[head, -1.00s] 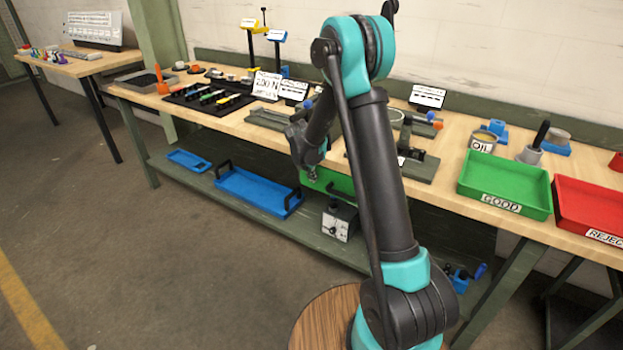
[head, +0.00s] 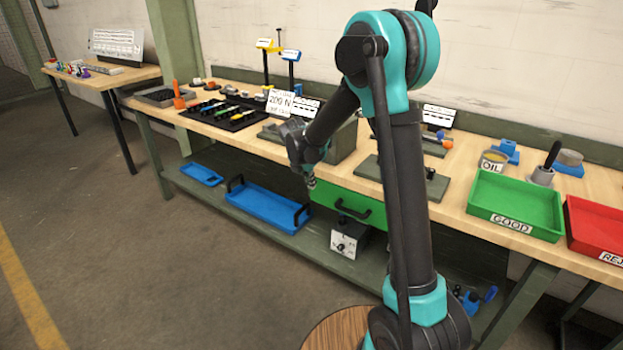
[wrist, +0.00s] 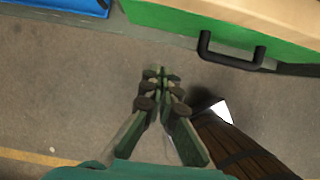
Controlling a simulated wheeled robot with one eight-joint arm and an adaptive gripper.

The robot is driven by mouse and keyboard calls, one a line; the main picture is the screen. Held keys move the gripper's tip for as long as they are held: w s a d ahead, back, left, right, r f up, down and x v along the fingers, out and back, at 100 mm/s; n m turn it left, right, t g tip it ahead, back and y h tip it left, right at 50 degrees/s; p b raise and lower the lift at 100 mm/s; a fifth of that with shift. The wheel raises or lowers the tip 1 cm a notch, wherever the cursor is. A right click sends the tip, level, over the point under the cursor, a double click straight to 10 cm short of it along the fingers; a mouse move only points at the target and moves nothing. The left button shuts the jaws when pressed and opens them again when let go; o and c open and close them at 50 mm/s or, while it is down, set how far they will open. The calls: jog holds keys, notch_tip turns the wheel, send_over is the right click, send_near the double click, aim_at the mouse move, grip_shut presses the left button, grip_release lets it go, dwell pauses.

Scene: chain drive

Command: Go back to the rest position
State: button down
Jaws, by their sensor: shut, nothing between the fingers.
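My gripper (head: 310,182) hangs at the end of my arm in the head view, in front of the bench's front edge and beside the green drawer. It points down and holds nothing. In the wrist view my gripper (wrist: 162,75) shows its fingers together over the grey floor, with no object between them. The green drawer front (wrist: 170,22) with its black handle (wrist: 230,55) lies above the fingers in that picture, apart from them.
Blue trays (head: 265,205) and a grey box (head: 350,238) sit on the lower shelf. The floor at left is clear.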

jog(key=s+d+r+m+y, duration=0.2)
jog(key=s+d+r+m, duration=0.1)
jog(key=s+d+m, duration=1.1)
jog(key=s+d+f+m, duration=0.1)
jog(key=s+f+m, duration=0.1)
jog(key=s+m, duration=0.5)
jog(key=s+d+f+m, duration=0.1)
jog(key=s+f+m, duration=0.1)
jog(key=s+m, duration=0.5)
jog(key=s, duration=0.3)
jog(key=shift+s+d+f+m+t+y, duration=0.15)
jog(key=shift+s+d+m+t+y, duration=0.1)
jog(key=shift+s+m+t+y, duration=0.05)
jog(key=shift+d, duration=0.1)
